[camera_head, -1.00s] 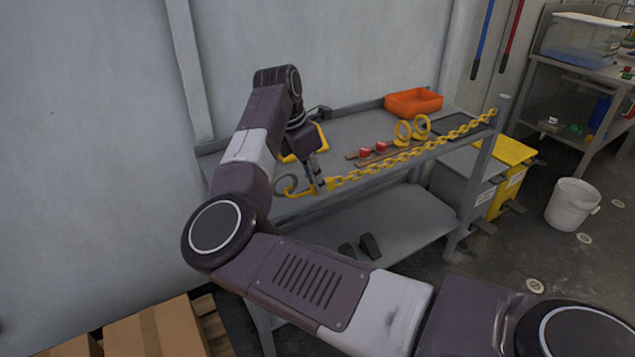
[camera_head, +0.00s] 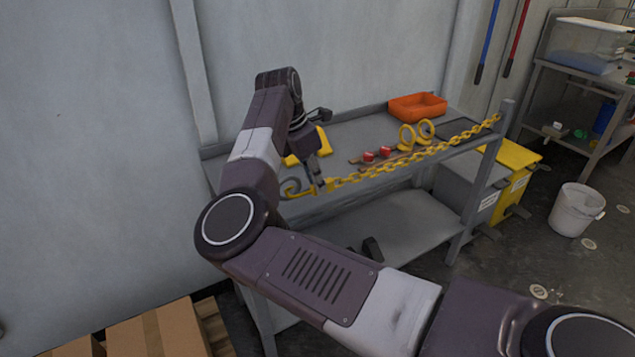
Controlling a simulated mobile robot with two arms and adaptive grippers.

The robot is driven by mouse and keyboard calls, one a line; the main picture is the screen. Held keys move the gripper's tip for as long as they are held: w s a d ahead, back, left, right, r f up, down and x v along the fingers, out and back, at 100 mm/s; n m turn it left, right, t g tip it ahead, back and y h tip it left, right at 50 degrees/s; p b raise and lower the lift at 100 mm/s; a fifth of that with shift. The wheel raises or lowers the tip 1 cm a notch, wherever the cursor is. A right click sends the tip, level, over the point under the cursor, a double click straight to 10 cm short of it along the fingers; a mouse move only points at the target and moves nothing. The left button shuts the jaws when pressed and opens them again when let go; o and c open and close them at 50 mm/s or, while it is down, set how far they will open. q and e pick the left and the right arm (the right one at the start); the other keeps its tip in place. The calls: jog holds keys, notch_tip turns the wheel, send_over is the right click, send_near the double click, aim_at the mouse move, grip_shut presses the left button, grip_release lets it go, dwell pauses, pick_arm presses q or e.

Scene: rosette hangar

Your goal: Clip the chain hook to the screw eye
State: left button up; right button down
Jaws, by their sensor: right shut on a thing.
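The yellow chain hook (camera_head: 298,193) is at the left end of a yellow chain (camera_head: 420,152), at the workbench's front left. The chain runs up to the right, along the bench front, to the post at the right end. A grey ring, seemingly the screw eye (camera_head: 290,183), overlaps the hook in the picture. I cannot tell whether the hook passes through it or lies in front. My right gripper (camera_head: 323,182) is shut on the hook's chain-side end; its fingertips are small and partly hidden. My left gripper is out of view.
On the grey workbench (camera_head: 350,133) are an orange tray (camera_head: 417,106), two yellow rings (camera_head: 416,132), red-topped pieces (camera_head: 377,154) and a yellow item behind my wrist. Grey and yellow bins stand right of the bench, with a white bucket (camera_head: 576,210) farther right. Cardboard boxes lie front left.

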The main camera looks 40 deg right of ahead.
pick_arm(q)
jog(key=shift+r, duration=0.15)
pick_arm(e)
jog(key=shift+w, duration=0.65)
jog(key=shift+w, duration=0.25)
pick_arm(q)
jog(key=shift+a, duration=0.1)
pick_arm(e)
jog(key=shift+d, duration=0.2)
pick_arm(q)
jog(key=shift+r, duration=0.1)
pick_arm(e)
jog(key=shift+s+d, duration=0.1)
jog(key=shift+d, duration=1.05)
jog(key=shift+d, duration=0.1)
jog(key=c, duration=1.8)
grip_release()
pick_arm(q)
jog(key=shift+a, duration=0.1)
pick_arm(e)
jog(key=shift+v, duration=4)
